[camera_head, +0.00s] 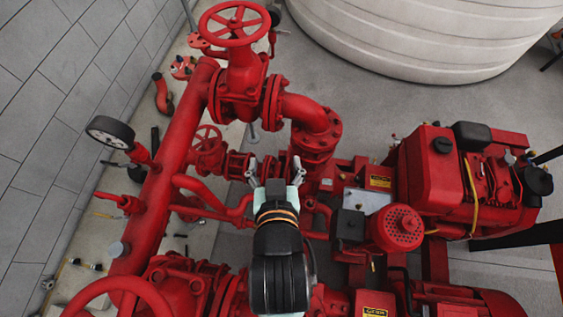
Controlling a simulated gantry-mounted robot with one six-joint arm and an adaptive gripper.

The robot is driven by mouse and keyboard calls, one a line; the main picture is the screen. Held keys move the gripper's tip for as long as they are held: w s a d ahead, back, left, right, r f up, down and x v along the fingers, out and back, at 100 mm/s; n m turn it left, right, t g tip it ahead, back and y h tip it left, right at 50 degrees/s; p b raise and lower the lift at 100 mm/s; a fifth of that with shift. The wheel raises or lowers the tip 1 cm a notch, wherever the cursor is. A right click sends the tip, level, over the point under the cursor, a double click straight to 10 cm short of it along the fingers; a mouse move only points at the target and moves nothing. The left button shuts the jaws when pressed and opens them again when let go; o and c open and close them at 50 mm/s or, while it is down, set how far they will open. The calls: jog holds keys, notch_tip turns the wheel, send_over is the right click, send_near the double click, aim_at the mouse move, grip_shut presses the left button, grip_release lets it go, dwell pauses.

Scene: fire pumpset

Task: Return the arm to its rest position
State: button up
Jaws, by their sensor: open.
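My gripper (274,171) is seen from above near the middle of the view, with its two grey fingers spread apart and nothing between them. The black wrist (278,268) of my arm runs down from it to the bottom edge. The gripper is over the red pipework, just below the flanged elbow (309,118) in the picture. Its height above the pipes cannot be told. The part of the pumpset under the wrist is hidden.
A large red handwheel valve (240,85) stands at the top, another handwheel (118,298) at the bottom left. A pressure gauge (110,132) projects at left. A red engine (460,180) fills the right. A white tank (440,35) stands behind; grey floor (365,110) is clear between.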

notch_tip(320, 180, up, 14)
jog(key=p, duration=1.4)
jog(key=shift+d, duration=0.15)
jog(key=shift+f, duration=0.1)
